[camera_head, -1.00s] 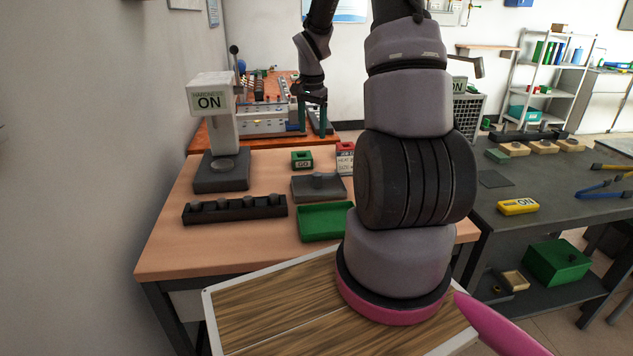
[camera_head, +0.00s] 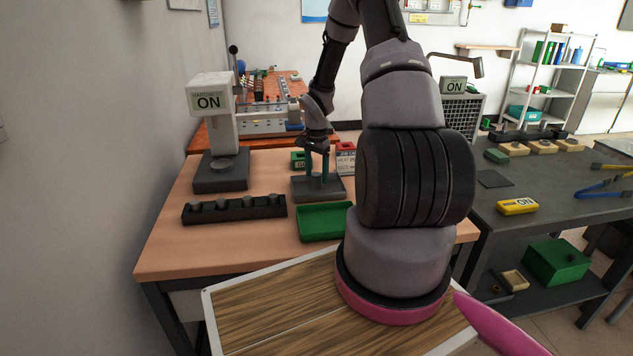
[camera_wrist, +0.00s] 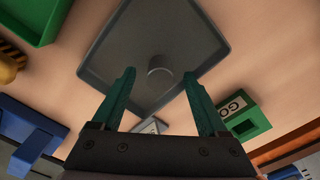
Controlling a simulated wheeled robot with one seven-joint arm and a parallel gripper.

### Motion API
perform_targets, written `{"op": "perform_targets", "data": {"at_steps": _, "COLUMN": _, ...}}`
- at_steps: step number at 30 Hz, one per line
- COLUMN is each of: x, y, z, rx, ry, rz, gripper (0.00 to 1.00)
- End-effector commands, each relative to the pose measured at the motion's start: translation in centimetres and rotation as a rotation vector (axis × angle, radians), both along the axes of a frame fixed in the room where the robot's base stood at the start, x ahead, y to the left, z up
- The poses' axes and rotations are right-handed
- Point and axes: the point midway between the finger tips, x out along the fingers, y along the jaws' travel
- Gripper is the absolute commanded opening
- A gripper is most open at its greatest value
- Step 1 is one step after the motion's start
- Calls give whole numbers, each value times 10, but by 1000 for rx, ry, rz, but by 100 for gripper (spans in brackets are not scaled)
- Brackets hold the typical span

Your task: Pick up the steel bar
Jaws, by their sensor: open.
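The steel bar (camera_wrist: 160,76) looks like a short grey cylinder standing upright on a dark grey tray (camera_wrist: 115,40) in the wrist view. The tray (camera_head: 338,191) lies on the wooden workbench in the head view, where the bar is mostly hidden by the fingers. My gripper (camera_head: 317,170) points down over the tray. In the wrist view my gripper (camera_wrist: 160,85) is open, its two green fingers spread to either side of the bar with a gap on both sides. Nothing is held.
A green tray (camera_head: 323,222) lies in front. A dark rack with several grey pieces (camera_head: 234,208) and the hardness tester (camera_head: 209,102) stand left. A green GO block (camera_wrist: 244,116) is close to one finger in the wrist view.

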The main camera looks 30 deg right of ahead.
Motion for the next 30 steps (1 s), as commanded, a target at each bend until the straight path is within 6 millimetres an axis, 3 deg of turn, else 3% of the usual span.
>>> {"op": "perform_targets", "data": {"at_steps": 5, "x": 0, "y": 0, "z": -21, "rx": 0, "ry": 0, "rz": 1, "gripper": 76}}
{"op": "perform_targets", "data": {"at_steps": 12, "x": 0, "y": 0, "z": -23, "rx": -1, "ry": -1, "rz": 1, "gripper": 76}}
{"op": "perform_targets", "data": {"at_steps": 13, "x": 0, "y": 0, "z": -23, "rx": -1, "ry": -1, "rz": 1, "gripper": 73}}
{"op": "perform_targets", "data": {"at_steps": 18, "x": 0, "y": 0, "z": -23, "rx": -1, "ry": -1, "rz": 1, "gripper": 8}}
{"op": "perform_targets", "data": {"at_steps": 19, "x": 0, "y": 0, "z": -23, "rx": -1, "ry": -1, "rz": 1, "gripper": 0}}
{"op": "perform_targets", "data": {"at_steps": 30, "x": 1, "y": 0, "z": -19, "rx": -1, "ry": -3, "rz": 1, "gripper": 0}}
